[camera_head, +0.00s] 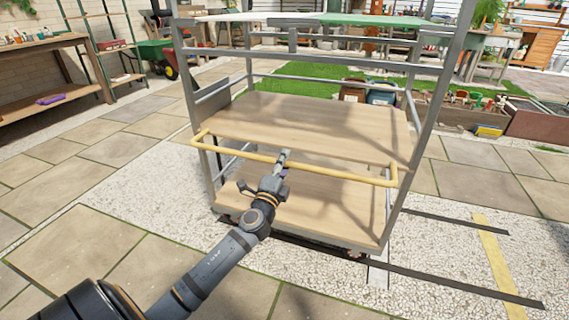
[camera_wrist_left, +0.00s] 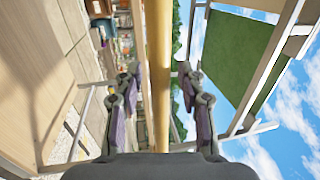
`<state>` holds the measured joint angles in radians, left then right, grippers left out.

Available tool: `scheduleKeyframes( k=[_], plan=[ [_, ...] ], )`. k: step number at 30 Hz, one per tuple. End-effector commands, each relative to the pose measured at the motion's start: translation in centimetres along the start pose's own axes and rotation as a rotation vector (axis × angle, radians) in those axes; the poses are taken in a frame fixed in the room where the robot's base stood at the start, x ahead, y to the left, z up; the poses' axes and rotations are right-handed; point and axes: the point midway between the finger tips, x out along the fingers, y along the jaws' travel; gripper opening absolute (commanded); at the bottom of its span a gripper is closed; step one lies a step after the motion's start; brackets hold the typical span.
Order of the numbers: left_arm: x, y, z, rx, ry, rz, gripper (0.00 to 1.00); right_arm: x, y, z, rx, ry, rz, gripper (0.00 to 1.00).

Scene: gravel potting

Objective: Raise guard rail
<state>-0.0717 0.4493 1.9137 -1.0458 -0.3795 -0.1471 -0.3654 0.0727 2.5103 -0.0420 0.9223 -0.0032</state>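The guard rail is a yellow bar (camera_head: 236,152) with bent ends across the front of a grey metal rack cart (camera_head: 436,100). It sits low, near the front edge of the upper wooden shelf. My left gripper (camera_head: 284,157) is at the rail's middle. In the left wrist view the yellow rail (camera_wrist_left: 158,35) runs lengthwise between the two spread fingers of my left gripper (camera_wrist_left: 160,75). A gap shows on each side of the rail, so the gripper looks open around it. My right gripper is in neither view.
The cart has an upper wooden shelf (camera_head: 300,122) and a lower one (camera_head: 325,205). Dark floor tracks (camera_head: 460,282) and a yellow strip (camera_head: 494,255) lie at the right. A workbench (camera_head: 45,65) stands at the far left. Paving at the left front is clear.

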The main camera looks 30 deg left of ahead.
Motion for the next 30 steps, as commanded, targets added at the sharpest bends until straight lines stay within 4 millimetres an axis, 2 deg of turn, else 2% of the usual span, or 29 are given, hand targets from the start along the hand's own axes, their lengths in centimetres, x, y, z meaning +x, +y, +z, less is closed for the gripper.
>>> scheduleKeyframes(
  k=[3, 4, 12, 30],
  plan=[
    [-0.02, 0.02, 0.00, 0.000, 0.000, 0.000, 0.40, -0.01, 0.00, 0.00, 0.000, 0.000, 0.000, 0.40],
    [-0.03, 0.01, 0.00, 0.000, 0.000, 0.000, 0.37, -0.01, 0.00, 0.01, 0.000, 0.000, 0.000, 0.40],
    [-0.04, 0.02, 0.00, 0.000, 0.000, 0.000, 0.00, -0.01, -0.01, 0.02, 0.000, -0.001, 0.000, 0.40],
    [-0.06, -0.03, 0.00, 0.001, 0.000, 0.005, 0.00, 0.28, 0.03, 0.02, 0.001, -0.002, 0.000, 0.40]
  ],
)
